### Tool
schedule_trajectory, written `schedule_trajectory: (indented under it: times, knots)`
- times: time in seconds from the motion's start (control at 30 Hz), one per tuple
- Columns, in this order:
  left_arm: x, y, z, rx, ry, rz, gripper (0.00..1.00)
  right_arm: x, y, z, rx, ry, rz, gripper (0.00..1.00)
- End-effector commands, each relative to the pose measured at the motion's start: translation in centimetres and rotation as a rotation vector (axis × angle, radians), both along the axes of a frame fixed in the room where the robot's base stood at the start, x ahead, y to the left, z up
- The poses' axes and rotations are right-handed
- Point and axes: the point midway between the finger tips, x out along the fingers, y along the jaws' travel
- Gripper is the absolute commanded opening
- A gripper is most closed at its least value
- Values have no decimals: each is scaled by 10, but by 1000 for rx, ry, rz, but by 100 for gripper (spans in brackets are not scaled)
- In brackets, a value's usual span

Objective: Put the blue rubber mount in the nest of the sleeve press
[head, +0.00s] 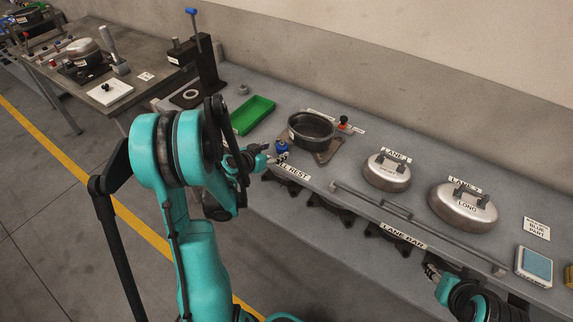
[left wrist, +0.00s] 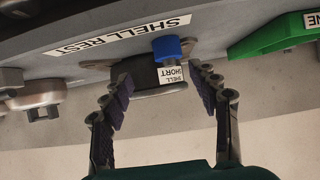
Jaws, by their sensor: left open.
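The blue rubber mount (head: 282,146) stands on the bench at the near left side of a dark round shell. In the left wrist view its blue body (left wrist: 172,48) shows between my fingers, in front of the shell. My left gripper (head: 272,158) is open, with its fingertips close to the mount; I cannot tell whether they touch it. In the left wrist view the left gripper (left wrist: 160,85) has nothing clamped. A black press (head: 207,65) with a blue-tipped handle stands at the back left, a pale ring on its base. My right gripper (head: 432,272) is at the lower right, its jaws unclear.
The dark shell (head: 311,130) sits on a plate. A green tray (head: 253,115) lies between it and the press. Two metal domes, (head: 387,172) and (head: 463,206), stand right. A grey rail (head: 420,228) runs along the front edge.

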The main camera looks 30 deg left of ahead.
Motion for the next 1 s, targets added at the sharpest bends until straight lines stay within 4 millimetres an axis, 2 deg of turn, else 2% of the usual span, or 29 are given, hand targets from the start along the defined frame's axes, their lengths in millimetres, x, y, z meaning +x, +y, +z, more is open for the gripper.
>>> schedule_trajectory:
  times: [0.1,0.43,0.7,0.97,1.0]
  knots:
    - [3,8,-9,7,-15,4,60,0,0,-3,0,0,0,40]
    - [33,8,-21,7,-16,3,60,0,0,-11,0,0,0,40]
    - [71,10,-34,7,-15,2,60,0,0,-26,0,0,0,40]
    - [75,10,-34,6,-14,4,60,0,0,-25,0,0,0,40]
    - [75,10,-34,6,-14,4,50,0,0,-25,0,0,0,40]
